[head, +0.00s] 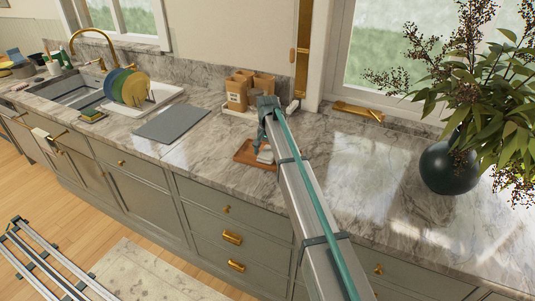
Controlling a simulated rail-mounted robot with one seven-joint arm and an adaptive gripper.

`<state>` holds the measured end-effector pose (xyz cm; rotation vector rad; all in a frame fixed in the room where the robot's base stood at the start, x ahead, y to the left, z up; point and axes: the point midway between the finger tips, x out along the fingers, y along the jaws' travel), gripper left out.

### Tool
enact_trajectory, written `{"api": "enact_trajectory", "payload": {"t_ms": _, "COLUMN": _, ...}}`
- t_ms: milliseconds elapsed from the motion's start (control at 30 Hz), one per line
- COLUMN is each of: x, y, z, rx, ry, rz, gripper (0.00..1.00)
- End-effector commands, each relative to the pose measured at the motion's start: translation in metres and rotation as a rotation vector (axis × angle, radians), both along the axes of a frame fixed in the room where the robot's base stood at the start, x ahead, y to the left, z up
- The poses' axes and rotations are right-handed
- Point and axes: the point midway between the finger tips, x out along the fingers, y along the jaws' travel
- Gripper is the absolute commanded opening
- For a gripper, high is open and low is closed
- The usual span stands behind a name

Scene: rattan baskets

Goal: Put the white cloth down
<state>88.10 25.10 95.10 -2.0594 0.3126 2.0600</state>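My arm reaches from the bottom edge up over the counter, and its end hangs above a small brown wooden tray (243,155). My gripper (262,143) is small and partly hidden by the arm, so I cannot tell whether its fingers are open or shut. A small whitish thing (265,156) shows right below the gripper, at the tray; it may be the white cloth. I cannot tell whether the gripper holds it or it rests on the tray. Another white patch (41,138), perhaps cloth, hangs at the cabinet front below the sink.
Wooden boxes (238,92) stand behind the tray by the wall. A grey mat (172,122) and a rack of coloured plates (133,90) lie to the left, before the sink (65,88). A dark vase (449,165) with a plant stands right. The marble counter (365,180) between is clear.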

Motion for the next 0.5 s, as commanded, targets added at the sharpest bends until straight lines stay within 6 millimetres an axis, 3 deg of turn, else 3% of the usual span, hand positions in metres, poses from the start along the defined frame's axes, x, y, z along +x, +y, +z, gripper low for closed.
{"api": "enact_trajectory", "payload": {"t_ms": 333, "x": 0.000, "y": 0.000, "z": 0.002, "rx": 0.000, "ry": 0.000, "rz": 0.000, "gripper": 0.93}}
{"api": "enact_trajectory", "payload": {"t_ms": 500, "x": 0.001, "y": 0.000, "z": 0.015, "rx": 0.000, "ry": -0.002, "rz": 0.000, "gripper": 0.93}}
